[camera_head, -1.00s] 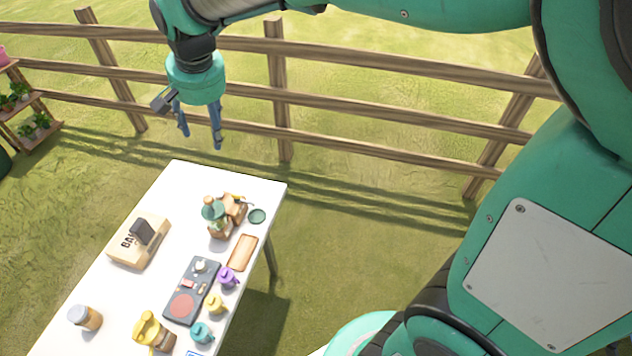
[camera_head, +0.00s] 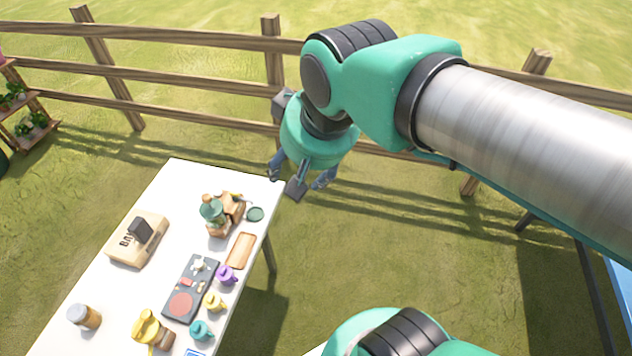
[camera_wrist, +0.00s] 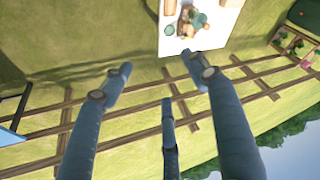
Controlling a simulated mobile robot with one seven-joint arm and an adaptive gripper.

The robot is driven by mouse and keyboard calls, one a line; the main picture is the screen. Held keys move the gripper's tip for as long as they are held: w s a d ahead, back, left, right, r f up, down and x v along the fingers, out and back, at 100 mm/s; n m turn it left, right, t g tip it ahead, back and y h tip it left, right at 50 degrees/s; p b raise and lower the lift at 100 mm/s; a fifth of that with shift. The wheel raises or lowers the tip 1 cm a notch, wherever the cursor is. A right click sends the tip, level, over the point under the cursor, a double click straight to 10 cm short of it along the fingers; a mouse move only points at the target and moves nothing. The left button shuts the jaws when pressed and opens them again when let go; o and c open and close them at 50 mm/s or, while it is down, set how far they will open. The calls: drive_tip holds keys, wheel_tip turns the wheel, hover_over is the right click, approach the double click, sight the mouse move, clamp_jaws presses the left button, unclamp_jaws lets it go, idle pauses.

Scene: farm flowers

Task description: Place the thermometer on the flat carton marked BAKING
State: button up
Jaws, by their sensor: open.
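The flat tan carton (camera_head: 152,250) lies at the left of the white table in the head view. No other thing is clearly recognisable as the thermometer. My gripper (camera_head: 299,181) is open and empty, above and beyond the table's far right corner, well apart from the carton. Its three spread fingers (camera_wrist: 165,95) also show in the wrist view.
The white table (camera_head: 100,290) holds a green-topped wooden group (camera_head: 217,215), a dark board (camera_head: 178,317), a wooden tray (camera_head: 241,251), small purple, yellow and teal containers and a jar (camera_head: 84,317). A wooden fence (camera_head: 190,86) runs behind. Grass right of the table is open.

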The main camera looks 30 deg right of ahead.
drive_tip(key=shift+n, duration=0.3)
drive_tip(key=s, duration=0.1)
drive_tip(key=s+d+f, duration=0.1)
drive_tip(key=s, duration=0.2)
drive_tip(key=shift+s+d+f, duration=0.15)
drive_tip(key=shift+s+f, duration=0.1)
drive_tip(key=shift+f, duration=0.15)
wheel_tip(320, 180, down, 8)
drive_tip(key=b, duration=0.8)
